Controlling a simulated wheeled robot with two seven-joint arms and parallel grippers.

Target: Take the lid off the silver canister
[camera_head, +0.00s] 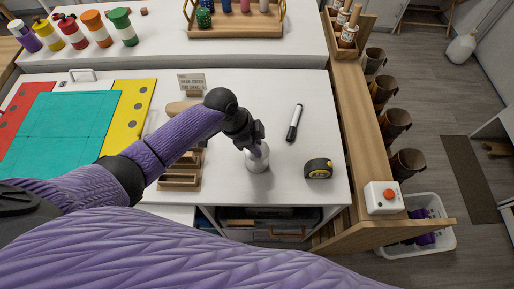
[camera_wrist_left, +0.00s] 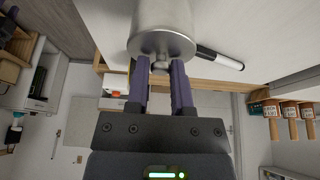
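The silver canister (camera_head: 258,162) stands upright on the white worktop, near its front edge. My left gripper (camera_head: 254,149) is over its top and hides part of it. In the left wrist view the canister (camera_wrist_left: 166,22) fills the top middle, with its lid (camera_wrist_left: 162,45) facing me and seated on it. The two purple fingers of my left gripper (camera_wrist_left: 160,68) point at the lid, one on each side of its small knob. A gap shows between the fingers; whether they press on the knob is unclear. My right gripper is not in view.
A black-and-white marker (camera_head: 294,123) and a yellow tape measure (camera_head: 318,168) lie right of the canister. A wooden organiser (camera_head: 180,180) stands left, partly behind my arm. A teal mat (camera_head: 60,130) lies further left. A wooden ledge (camera_head: 358,140) bounds the worktop's right side.

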